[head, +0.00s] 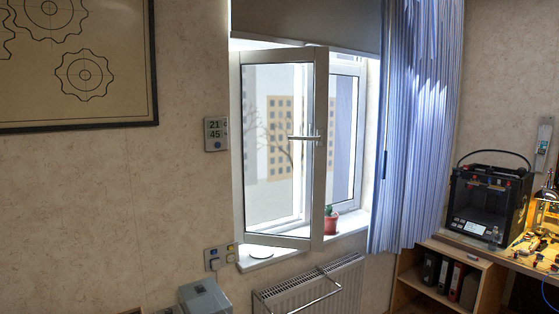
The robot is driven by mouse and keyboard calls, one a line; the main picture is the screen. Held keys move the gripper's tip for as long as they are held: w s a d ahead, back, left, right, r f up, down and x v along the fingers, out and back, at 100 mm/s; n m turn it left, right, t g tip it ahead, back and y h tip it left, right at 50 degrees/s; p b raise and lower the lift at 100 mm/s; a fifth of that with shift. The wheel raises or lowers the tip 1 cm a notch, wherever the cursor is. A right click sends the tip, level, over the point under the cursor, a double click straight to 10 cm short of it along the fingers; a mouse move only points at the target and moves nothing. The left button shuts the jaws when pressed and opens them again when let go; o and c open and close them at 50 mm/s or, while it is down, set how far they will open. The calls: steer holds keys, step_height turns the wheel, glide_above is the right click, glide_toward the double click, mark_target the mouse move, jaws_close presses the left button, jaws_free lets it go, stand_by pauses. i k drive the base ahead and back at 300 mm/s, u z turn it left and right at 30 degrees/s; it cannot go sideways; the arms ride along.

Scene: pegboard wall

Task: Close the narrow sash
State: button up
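The narrow sash (322,160) is a white-framed glazed window panel in the middle of the head view. It stands open, swung into the room from its left side. Its handle (304,137) is on the right-hand stile and points sideways, roughly level. Behind it is the white window frame (361,140) with another pane. My gripper is not in view.
A red pot with a cactus (331,222) stands on the windowsill (262,257), close behind the sash's lower right corner. A blue curtain (415,140) hangs to the right. A radiator (310,286) with a rail is below. A grey box (205,297) stands at lower left.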

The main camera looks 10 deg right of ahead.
mark_target(320, 56)
steer(key=k, duration=0.65)
steer(key=u, duration=0.85)
steer(key=i, duration=1.5)
steer(key=z, duration=0.2)
